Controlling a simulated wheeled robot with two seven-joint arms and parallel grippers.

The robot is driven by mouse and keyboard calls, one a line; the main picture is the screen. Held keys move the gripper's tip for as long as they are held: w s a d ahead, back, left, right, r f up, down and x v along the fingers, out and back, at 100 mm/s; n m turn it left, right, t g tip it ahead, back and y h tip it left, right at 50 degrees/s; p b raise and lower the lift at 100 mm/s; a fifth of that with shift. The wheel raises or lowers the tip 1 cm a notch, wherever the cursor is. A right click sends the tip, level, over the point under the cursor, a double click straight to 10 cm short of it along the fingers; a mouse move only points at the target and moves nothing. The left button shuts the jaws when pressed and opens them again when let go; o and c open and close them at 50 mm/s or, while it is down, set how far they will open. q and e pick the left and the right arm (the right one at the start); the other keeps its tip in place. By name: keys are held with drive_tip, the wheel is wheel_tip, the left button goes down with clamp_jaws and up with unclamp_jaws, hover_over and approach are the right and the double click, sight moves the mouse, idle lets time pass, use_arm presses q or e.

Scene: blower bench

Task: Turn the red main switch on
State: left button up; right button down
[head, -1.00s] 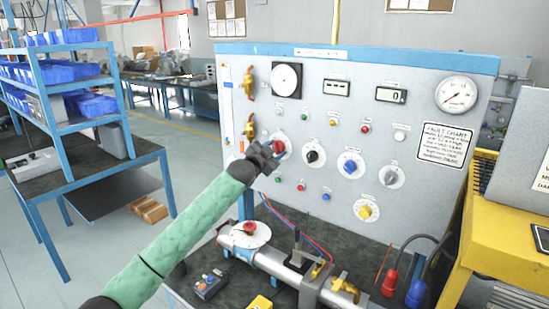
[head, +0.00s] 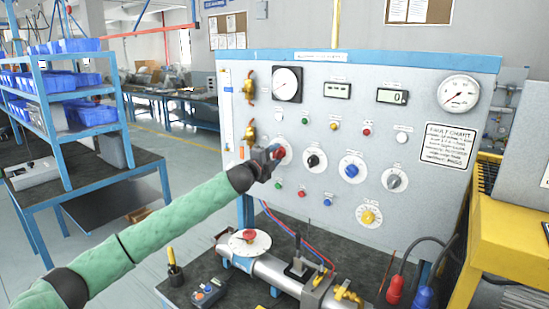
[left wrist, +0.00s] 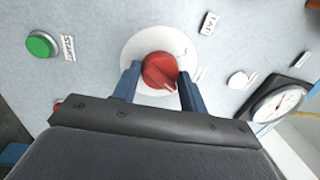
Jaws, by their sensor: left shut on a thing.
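The red main switch (head: 279,153) is a round red knob on a white dial, at the left of the grey panel (head: 330,215). In the left wrist view the red knob (left wrist: 160,70) sits between the two blue fingers of my left gripper (left wrist: 157,88). A ridge with a pale mark runs across it, slanting to lower right. In the head view my left gripper (head: 271,160) is at the knob and covers part of it. It is shut on the knob. My right gripper is not in view.
Black, blue, grey and yellow knobs (head: 369,216) sit to the right on the panel. Below, the bench holds a metal pipe assembly (head: 270,267) and a small control box (head: 208,294). A yellow cabinet (head: 510,240) stands at the right.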

use_arm(q)
drive_tip(key=shift+f+m, duration=0.2)
drive_tip(key=shift+m, duration=1.2)
drive_tip(key=o, duration=0.9)
drive_tip(key=shift+o, duration=0.2)
